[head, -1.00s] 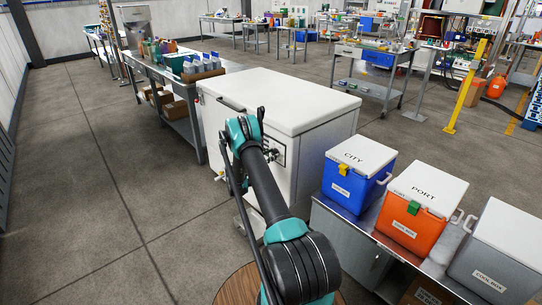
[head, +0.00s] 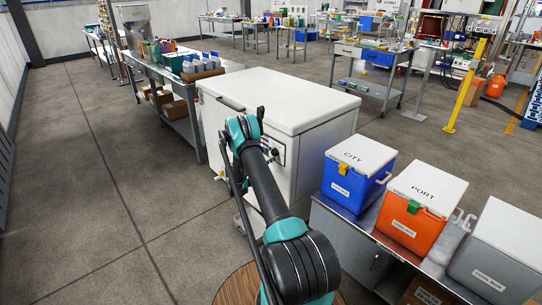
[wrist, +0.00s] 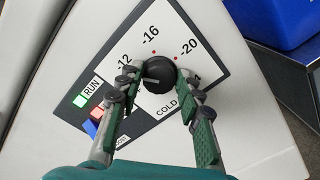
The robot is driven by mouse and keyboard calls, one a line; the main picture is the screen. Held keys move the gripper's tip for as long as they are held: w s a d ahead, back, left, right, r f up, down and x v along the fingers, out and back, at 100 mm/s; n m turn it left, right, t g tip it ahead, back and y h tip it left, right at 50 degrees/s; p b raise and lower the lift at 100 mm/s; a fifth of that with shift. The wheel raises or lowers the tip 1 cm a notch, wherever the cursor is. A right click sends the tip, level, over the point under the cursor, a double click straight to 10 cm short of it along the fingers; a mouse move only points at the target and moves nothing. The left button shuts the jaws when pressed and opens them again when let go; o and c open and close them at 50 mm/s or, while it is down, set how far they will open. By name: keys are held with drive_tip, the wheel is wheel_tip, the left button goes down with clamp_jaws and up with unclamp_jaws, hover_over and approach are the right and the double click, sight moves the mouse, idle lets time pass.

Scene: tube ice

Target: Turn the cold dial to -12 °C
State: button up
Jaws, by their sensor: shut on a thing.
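The cold dial (wrist: 160,76) is a round black knob on a dark-bordered panel (wrist: 183,28) of the white chest freezer (head: 285,98). The panel reads -12, -16 and -20 around the dial, with COLD below it; a further mark at the right is partly hidden. A pale pointer line on the dial points left in the wrist view, near the -12 side, but the left finger hides the exact spot. My gripper (wrist: 161,79) has one finger on each side of the dial and is shut on it.
A green RUN square (wrist: 80,100) and a red square sit left of the dial. Blue CITY (head: 350,180) and orange PORT (head: 413,215) cool boxes and a grey box (head: 497,255) stand on a bench at right. Open floor (head: 110,190) lies left.

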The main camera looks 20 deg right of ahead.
drive_tip(key=shift+m, duration=0.4)
drive_tip(key=o, duration=1.1)
drive_tip(key=shift+o, duration=0.2)
drive_tip(key=v, duration=1.2)
drive_tip(key=shift+r, duration=0.1)
